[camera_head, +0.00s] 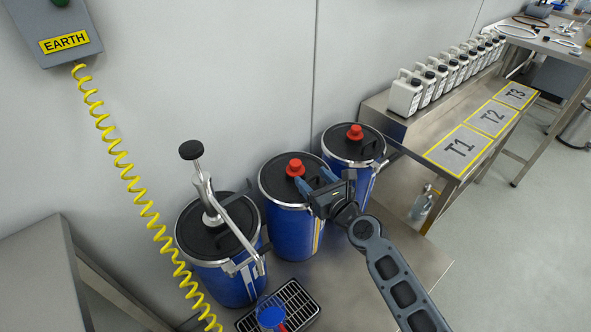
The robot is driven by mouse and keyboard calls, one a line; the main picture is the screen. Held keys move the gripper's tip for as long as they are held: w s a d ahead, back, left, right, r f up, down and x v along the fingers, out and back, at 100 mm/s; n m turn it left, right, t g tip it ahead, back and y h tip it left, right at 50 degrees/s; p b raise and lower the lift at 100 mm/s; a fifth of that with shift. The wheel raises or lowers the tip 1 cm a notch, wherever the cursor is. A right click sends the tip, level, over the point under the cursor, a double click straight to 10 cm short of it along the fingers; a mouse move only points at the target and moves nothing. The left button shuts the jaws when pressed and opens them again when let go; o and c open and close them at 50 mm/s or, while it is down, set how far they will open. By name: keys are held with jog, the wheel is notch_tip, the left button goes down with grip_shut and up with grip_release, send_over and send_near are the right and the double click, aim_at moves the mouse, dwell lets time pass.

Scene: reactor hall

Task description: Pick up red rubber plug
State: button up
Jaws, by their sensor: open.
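A red rubber plug (295,167) stands upright on the black lid of the middle blue drum (280,216). A second red plug (355,131) sits on the lid of the right blue drum (340,172). My gripper (312,182) is over the middle drum's lid, just right of and close to its plug. Its blue fingers point left toward the plug and look apart. I cannot tell from this view whether they touch or straddle the plug. Nothing shows held in them.
A left blue drum (222,277) carries a hand pump (209,200). A yellow coiled cord (135,190) hangs from the EARTH box (62,30). A black grate (287,304) lies in front. A steel bench (415,130) with white jugs (406,94) stands right; open floor lies beyond.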

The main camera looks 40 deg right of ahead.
aim_at(298, 166)
jog(key=x, duration=0.6)
jog(key=shift+w+a+f+b, duration=0.1)
jog(key=shift+w+f+b, duration=0.05)
jog(key=shift+w+b, duration=0.25)
jog(key=c, duration=1.1)
